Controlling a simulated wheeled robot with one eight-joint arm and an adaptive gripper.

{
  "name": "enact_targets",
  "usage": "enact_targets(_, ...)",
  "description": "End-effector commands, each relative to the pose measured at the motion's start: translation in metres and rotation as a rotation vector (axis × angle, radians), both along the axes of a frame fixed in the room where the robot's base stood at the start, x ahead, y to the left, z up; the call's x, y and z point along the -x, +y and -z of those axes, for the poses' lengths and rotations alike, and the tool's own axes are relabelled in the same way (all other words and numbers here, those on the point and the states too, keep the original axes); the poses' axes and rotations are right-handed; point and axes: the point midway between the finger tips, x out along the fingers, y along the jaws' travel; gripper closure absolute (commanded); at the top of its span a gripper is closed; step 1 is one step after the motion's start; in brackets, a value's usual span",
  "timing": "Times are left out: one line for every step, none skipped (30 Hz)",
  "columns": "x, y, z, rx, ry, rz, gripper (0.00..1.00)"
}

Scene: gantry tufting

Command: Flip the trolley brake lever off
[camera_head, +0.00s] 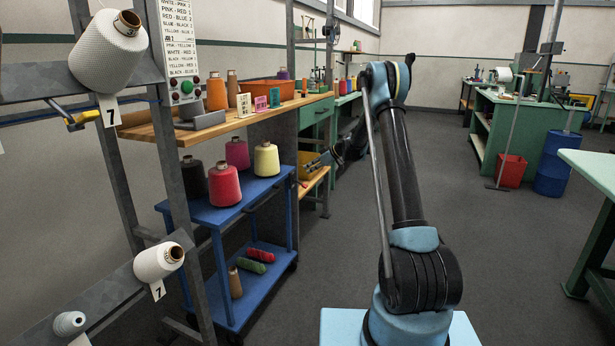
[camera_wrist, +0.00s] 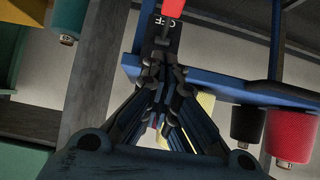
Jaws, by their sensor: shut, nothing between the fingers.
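The blue trolley (camera_head: 225,212) stands at left centre in the head view, with thread cones on its top shelf. Its blue frame (camera_wrist: 230,88) also crosses the wrist view. A red lever handle (camera_wrist: 182,5) shows at the wrist view's top edge, partly cut off. Beside it is a black plate (camera_wrist: 172,20) with white letters, partly hidden. My gripper (camera_wrist: 162,72) is shut and empty, its fingertips just below the plate in that picture. Whether they touch the lever I cannot tell. In the head view my gripper (camera_head: 318,163) is small, near the trolley's far end.
A red cone (camera_head: 223,184) and a cream cone (camera_head: 266,160) stand on the trolley. A steel rack (camera_head: 118,172) stands in front at left.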

Motion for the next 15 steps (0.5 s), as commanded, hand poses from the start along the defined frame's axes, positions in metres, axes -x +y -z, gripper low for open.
enact_targets(0.001, -0.004, -0.009, 0.0, 0.001, 0.001, 1.0)
enact_targets(0.003, -0.012, -0.01, 0.0, 0.0, 0.003, 1.0)
enact_targets(0.005, -0.02, -0.013, 0.0, 0.001, 0.004, 1.0)
enact_targets(0.007, -0.026, -0.015, 0.0, 0.001, 0.006, 1.0)
enact_targets(0.009, -0.032, -0.017, 0.0, 0.001, 0.006, 1.0)
enact_targets(0.011, -0.038, -0.02, 0.0, 0.001, 0.004, 1.0)
enact_targets(0.013, -0.044, -0.023, 0.0, 0.001, 0.004, 1.0)
enact_targets(0.015, -0.049, -0.025, 0.0, 0.0, 0.005, 1.0)
enact_targets(0.017, -0.055, -0.028, -0.001, 0.0, 0.005, 1.0)
enact_targets(0.019, -0.059, -0.03, -0.001, 0.0, 0.004, 1.0)
enact_targets(0.02, -0.063, -0.032, -0.001, 0.001, 0.003, 1.0)
enact_targets(0.023, -0.068, -0.034, -0.001, 0.001, 0.003, 1.0)
enact_targets(0.024, -0.072, -0.036, -0.001, 0.001, 0.003, 1.0)
enact_targets(0.025, -0.075, -0.037, -0.001, 0.0, 0.003, 1.0)
enact_targets(0.026, -0.078, -0.039, -0.001, 0.001, 0.002, 1.0)
